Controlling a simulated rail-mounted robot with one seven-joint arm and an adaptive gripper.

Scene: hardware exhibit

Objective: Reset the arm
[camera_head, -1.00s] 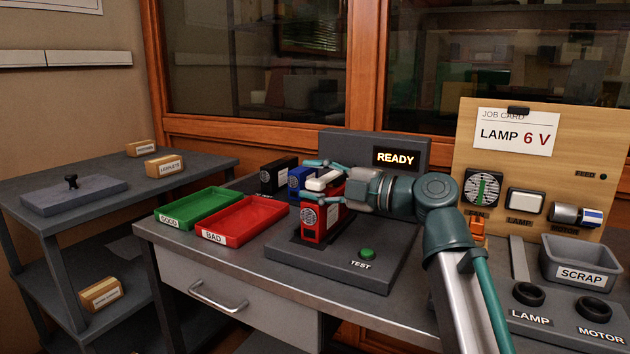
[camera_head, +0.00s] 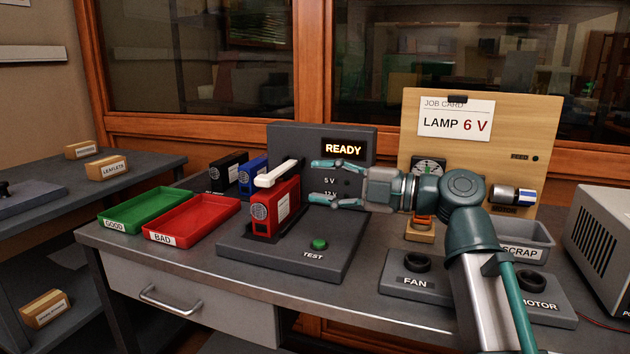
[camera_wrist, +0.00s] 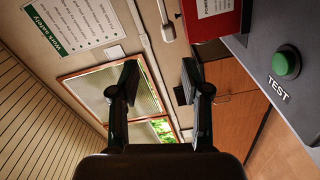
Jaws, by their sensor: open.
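My gripper (camera_head: 318,182) is open and empty, its fingers pointing left above the dark test stand (camera_head: 340,262). It is to the right of a red box (camera_head: 275,212) with a white bar (camera_head: 279,173) on top, with a gap between them. The red box stands upright on the stand. In the wrist view, the two dark fingers (camera_wrist: 160,80) are apart with nothing between them. A strip of the red box (camera_wrist: 210,18) shows there at the top, and the green TEST button (camera_wrist: 286,63) at the right.
The display (camera_head: 343,149) reads READY. Green (camera_head: 118,223) and red (camera_head: 160,238) trays lie left, with black (camera_head: 229,172) and blue (camera_head: 252,177) boxes behind.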

